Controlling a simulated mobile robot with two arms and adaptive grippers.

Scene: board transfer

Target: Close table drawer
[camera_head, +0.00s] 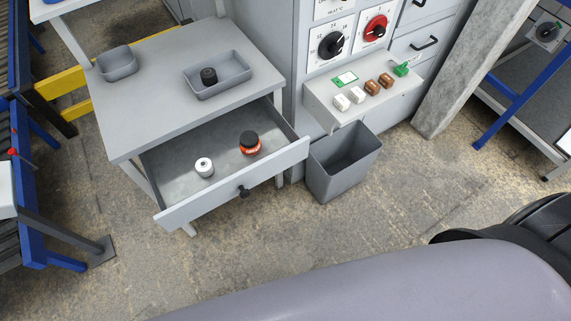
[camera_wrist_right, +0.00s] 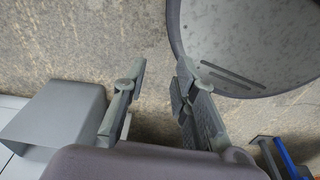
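The table drawer (camera_head: 225,165) is pulled open from the grey table (camera_head: 160,75) in the head view. Its front panel (camera_head: 215,192) has a dark knob (camera_head: 243,191). A white cylinder (camera_head: 204,167) and an orange-and-black object (camera_head: 250,143) stand inside it. My right gripper (camera_wrist_right: 158,70) is open and empty in the right wrist view, with floor behind its fingers; the drawer does not clearly show there. My left gripper is not in view.
A grey bin (camera_head: 343,162) stands right of the drawer, beside the cabinet with switches (camera_head: 352,35). On the tabletop are a small tray (camera_head: 117,63) and a larger tray (camera_head: 219,74) holding a black object (camera_head: 208,75). Floor in front is clear.

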